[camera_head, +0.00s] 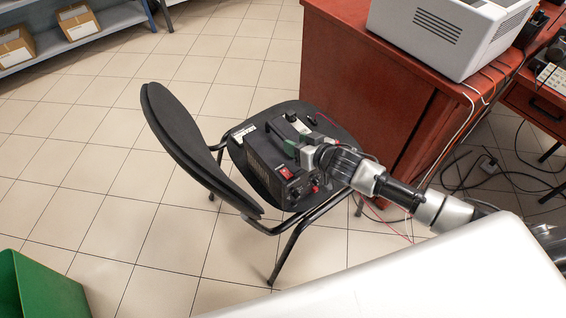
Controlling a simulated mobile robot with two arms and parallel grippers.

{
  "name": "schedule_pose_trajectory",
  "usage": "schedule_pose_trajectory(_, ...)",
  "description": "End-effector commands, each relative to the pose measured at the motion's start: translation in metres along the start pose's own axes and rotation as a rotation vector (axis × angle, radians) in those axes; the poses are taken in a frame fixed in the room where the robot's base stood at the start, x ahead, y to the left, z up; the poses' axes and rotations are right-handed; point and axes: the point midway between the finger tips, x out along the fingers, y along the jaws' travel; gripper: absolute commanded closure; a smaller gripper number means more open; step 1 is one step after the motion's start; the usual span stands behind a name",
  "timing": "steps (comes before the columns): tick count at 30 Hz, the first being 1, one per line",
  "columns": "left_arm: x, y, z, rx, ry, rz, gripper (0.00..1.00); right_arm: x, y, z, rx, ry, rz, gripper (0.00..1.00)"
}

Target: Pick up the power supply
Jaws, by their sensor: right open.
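The power supply (262,158) is a dark box with a red switch and knobs on its front. It sits on the seat of a black chair (180,140). My right arm comes in from the right, and my right gripper (294,140) is over the top of the power supply, beside its handle. The gripper is open; its fingertips are small here, and I cannot tell whether they touch the handle. The wrist hides part of the box's right side. My left gripper is not in view.
A red desk (365,85) with a white machine (450,30) stands behind the chair at the right. Cables lie on the floor beneath. A green bin (40,290) is at lower left, and shelves with cardboard boxes (78,20) at upper left. The tiled floor between is clear.

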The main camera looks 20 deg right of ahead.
Motion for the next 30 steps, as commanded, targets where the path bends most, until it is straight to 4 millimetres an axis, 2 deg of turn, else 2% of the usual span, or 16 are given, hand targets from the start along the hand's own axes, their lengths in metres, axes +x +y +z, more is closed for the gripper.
schedule_pose_trajectory(10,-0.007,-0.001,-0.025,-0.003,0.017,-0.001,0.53,0.045,-0.003,0.001,-0.002,0.001,0.000,0.53)
schedule_pose_trajectory(13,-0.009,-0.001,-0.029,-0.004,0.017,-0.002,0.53,0.051,-0.003,0.000,-0.002,0.001,0.000,0.53)
schedule_pose_trajectory(20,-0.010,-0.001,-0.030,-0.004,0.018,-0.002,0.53,0.052,-0.003,0.000,-0.001,-0.001,0.000,0.53)
schedule_pose_trajectory(27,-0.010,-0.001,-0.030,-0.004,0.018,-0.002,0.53,0.052,-0.003,0.000,-0.001,-0.001,0.001,0.90)
schedule_pose_trajectory(29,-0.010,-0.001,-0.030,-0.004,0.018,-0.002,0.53,0.052,-0.003,0.000,-0.001,0.000,0.001,0.99)
schedule_pose_trajectory(30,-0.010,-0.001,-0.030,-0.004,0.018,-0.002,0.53,0.052,-0.003,0.000,-0.001,-0.001,0.001,1.00)
